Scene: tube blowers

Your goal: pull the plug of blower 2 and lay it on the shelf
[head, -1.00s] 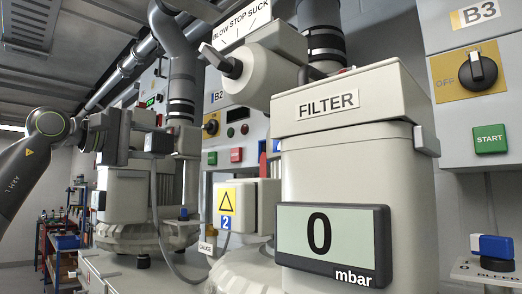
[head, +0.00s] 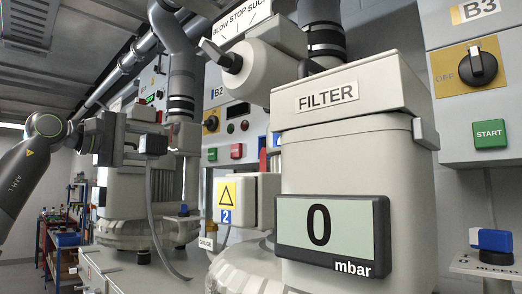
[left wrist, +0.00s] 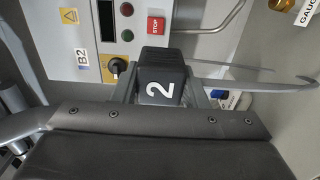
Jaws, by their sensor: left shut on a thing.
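My left gripper (head: 146,143) is shut on the black plug (head: 154,145), held in the air at the left of the head view. The left wrist view shows the plug (left wrist: 160,88) between the fingers, with a white 2 on its face. A grey cable (head: 152,205) hangs from the plug down to the grey surface below. Blower 2's panel (head: 232,122), marked B2, stands to the right of the plug. A pale box (head: 238,203) with a yellow warning sign and a blue 2 is below that panel. The plug is apart from this box. My right gripper is out of view.
The filter housing (head: 345,160) with a 0 mbar display (head: 333,236) fills the front right. The B3 panel (head: 465,90) is at the far right. A grey surface (head: 135,277) is below the plug. A rack with bottles (head: 65,238) stands at the back left.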

